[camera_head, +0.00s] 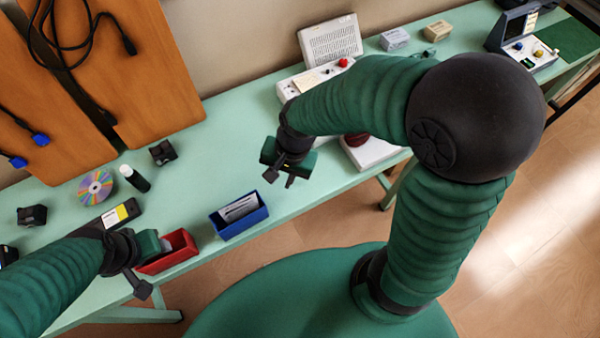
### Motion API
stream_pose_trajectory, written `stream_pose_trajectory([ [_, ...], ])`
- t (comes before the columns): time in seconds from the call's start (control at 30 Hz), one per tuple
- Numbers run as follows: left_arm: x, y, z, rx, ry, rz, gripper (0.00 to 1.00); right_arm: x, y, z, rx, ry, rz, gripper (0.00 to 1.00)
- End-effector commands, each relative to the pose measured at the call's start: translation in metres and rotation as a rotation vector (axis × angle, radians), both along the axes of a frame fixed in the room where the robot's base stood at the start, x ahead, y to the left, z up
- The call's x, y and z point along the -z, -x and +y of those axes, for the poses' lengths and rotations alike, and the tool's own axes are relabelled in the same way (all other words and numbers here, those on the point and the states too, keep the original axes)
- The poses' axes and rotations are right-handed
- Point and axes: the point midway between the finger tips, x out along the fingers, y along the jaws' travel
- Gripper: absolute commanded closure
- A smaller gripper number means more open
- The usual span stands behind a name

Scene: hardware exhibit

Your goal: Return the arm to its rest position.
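My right gripper (280,180) is over the middle of the green table (205,160), to the right of the blue bin. Its two dark fingers point down and stand apart, with nothing seen between them. My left gripper (145,270) is at the lower left, beside the red bin and partly in front of it. One dark finger shows below its green body; the rest is hidden, so its opening cannot be told. My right arm bends across the right side of the view and covers part of the table.
A blue bin (240,226) holding grey items and a red bin (181,244) stand at the table's front edge. A disc (95,187), a small bottle (134,178) and black blocks lie at the left. Devices stand at the back right. Bare table lies behind the blue bin.

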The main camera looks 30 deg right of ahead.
Motion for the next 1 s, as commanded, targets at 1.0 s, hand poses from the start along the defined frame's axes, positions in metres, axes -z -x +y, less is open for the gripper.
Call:
stream_pose_trajectory([
  [1.0, 0.0, 0.0, 0.0, 0.0, 0.0, 0.0, 0.49, 0.001, 0.026, -0.059, -0.759, 0.283, -0.177, 0.76],
])
